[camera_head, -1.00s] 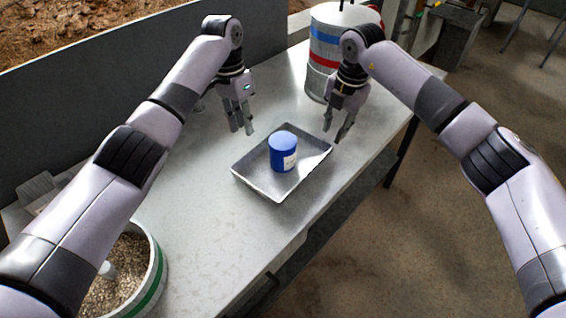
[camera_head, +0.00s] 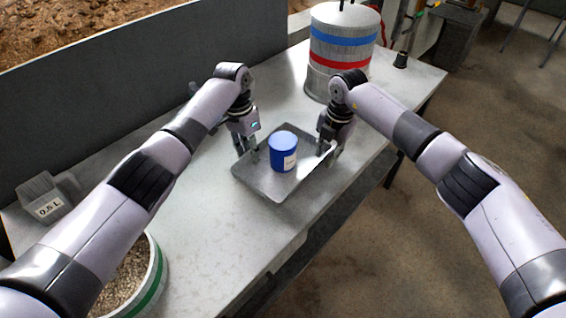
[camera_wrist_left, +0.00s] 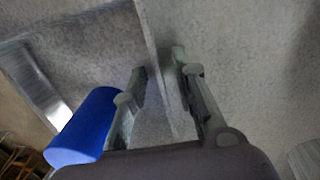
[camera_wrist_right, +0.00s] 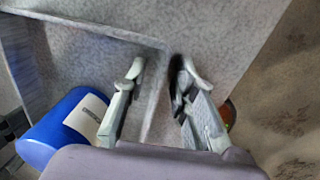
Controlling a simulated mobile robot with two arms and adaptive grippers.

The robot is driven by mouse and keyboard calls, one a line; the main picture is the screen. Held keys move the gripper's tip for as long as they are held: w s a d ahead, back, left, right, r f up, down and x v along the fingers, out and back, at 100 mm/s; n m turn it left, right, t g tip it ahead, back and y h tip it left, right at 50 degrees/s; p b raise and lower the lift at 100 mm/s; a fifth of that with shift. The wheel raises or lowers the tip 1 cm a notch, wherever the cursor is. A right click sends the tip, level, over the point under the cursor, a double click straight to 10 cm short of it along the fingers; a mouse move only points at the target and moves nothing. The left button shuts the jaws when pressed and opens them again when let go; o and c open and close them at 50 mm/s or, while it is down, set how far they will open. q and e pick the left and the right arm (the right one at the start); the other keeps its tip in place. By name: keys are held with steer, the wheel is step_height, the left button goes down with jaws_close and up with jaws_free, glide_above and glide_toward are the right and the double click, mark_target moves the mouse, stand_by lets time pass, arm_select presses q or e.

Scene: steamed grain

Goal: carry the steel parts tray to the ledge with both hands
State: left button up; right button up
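The steel parts tray (camera_head: 287,191) lies on the table with a blue tin (camera_head: 282,150) standing in it. My left gripper (camera_head: 247,151) is at the tray's left wall. In the left wrist view the tray wall (camera_wrist_left: 152,40) runs between its two parted fingers (camera_wrist_left: 160,68). My right gripper (camera_head: 328,149) is at the tray's right wall. In the right wrist view the tray wall (camera_wrist_right: 156,90) passes between its parted fingers (camera_wrist_right: 158,66), near a tray corner. Neither gripper visibly pinches the wall. The ledge cannot be told for certain.
A metal drum (camera_head: 343,50) with blue and red bands stands at the table's far end, a small dark object (camera_head: 400,60) beside it. A green-banded grain tub (camera_head: 158,272) is at the near left, a 0.5 L measure (camera_head: 48,207) behind it. Bare table (camera_head: 205,230) lies in front.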

arm_select(q)
jaws_close()
arm_select(e)
jaws_close()
arm_select(q)
steer(key=shift+r, duration=0.1)
arm_select(e)
steer(key=shift+r, duration=0.1)
stand_by(0.3)
